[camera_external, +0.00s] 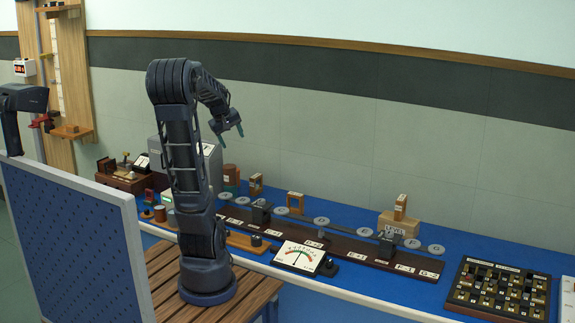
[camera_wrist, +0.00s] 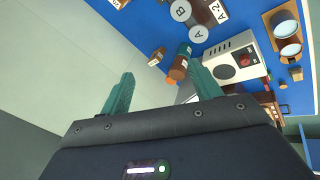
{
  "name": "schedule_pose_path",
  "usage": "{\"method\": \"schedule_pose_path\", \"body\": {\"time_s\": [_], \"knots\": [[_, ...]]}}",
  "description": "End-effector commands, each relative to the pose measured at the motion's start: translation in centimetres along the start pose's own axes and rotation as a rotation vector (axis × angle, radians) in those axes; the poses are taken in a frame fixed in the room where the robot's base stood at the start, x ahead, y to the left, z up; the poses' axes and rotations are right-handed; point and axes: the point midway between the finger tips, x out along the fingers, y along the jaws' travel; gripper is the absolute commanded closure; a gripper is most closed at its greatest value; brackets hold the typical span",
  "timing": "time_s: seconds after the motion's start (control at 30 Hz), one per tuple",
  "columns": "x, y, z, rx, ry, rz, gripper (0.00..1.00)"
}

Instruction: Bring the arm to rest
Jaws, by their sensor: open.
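My gripper (camera_external: 231,137) is raised in the air above the blue bench, at the end of my bent arm, with its fingers pointing down. In the wrist view my gripper (camera_wrist: 162,88) shows two green fingers spread apart with nothing between them. My arm stands on a slatted wooden stand in front of the bench. The gripper touches nothing.
The blue bench (camera_external: 455,262) holds a dark rail with several grey discs, an analog meter (camera_external: 299,256), a block tray (camera_external: 498,288) and a wooden box (camera_external: 398,224). A grey instrument (camera_wrist: 232,62) shows in the wrist view. A blue perforated panel (camera_external: 70,240) stands left of my arm.

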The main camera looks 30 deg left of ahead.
Motion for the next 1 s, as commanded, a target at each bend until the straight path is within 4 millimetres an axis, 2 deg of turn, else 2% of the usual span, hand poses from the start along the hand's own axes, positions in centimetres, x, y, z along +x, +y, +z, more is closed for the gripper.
{"method": "schedule_pose_path", "body": {"time_s": [0.03,0.2,0.4,0.5,0.7,1.0], "knots": [[-0.7,0.4,2.1,0.080,-0.008,0.003,0.37],[-2.4,0.4,8.4,0.352,-0.035,-0.007,0.37],[-4.2,-1.0,14.8,0.668,-0.052,-0.019,0.37],[-4.8,-2.1,17.4,0.806,-0.055,-0.025,0.37],[-5.5,-3.8,20.2,0.986,-0.056,-0.039,0.37],[-5.6,-4.3,20.8,1.025,-0.057,-0.042,0.37]]}}
